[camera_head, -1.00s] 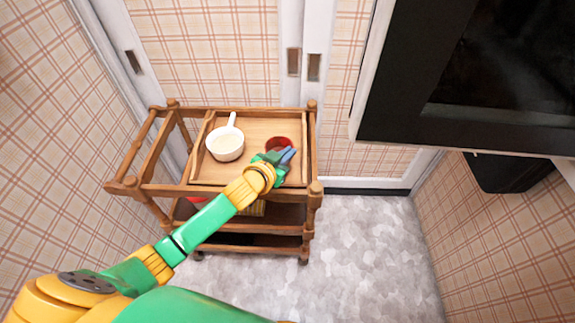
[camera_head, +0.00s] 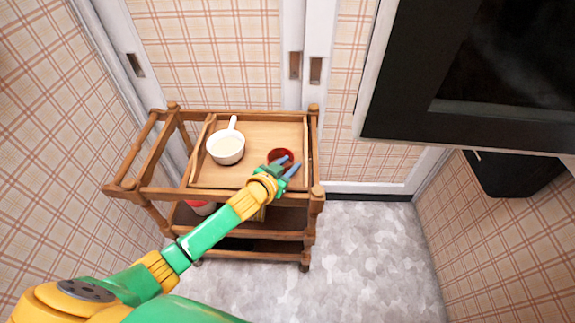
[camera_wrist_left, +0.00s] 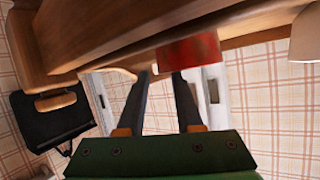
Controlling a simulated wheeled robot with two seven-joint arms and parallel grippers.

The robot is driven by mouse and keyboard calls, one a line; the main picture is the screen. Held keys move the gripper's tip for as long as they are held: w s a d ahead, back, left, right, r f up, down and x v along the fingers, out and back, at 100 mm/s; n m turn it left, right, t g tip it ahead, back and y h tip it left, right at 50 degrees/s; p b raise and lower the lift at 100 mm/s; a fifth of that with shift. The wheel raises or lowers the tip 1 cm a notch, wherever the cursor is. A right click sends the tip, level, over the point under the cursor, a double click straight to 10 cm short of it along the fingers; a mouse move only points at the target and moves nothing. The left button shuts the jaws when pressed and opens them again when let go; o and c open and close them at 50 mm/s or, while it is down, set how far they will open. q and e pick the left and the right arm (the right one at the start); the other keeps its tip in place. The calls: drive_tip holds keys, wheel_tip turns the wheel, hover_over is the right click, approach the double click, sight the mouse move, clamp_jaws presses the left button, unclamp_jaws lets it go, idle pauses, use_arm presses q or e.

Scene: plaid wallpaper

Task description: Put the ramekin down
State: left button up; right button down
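The red ramekin (camera_head: 281,155) sits on the wooden tray top of the cart (camera_head: 255,135), at its right side, to the right of a white pan. My left gripper (camera_head: 286,165) is just in front of the ramekin, its two blue fingers spread apart. In the left wrist view the ramekin (camera_wrist_left: 190,50) shows beyond the open fingertips (camera_wrist_left: 162,73), with nothing held between them. Whether a fingertip still touches the ramekin I cannot tell. My right gripper is in neither view.
The white handled pan (camera_head: 226,149) stands on the tray's left part. Wooden rails (camera_head: 152,150) and posts edge the cart. A red and white object (camera_head: 202,207) lies on a lower shelf. A large dark-fronted appliance (camera_head: 490,80) hangs at upper right. Grey floor (camera_head: 370,250) is free right of the cart.

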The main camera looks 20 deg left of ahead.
use_arm(q)
drive_tip(key=shift+s+r, duration=0.2)
drive_tip(key=shift+r, duration=0.1)
drive_tip(key=p+v, duration=0.3)
drive_tip(key=v, duration=0.8)
drive_tip(key=shift+s, duration=0.25)
drive_tip(key=shift+r, duration=0.1)
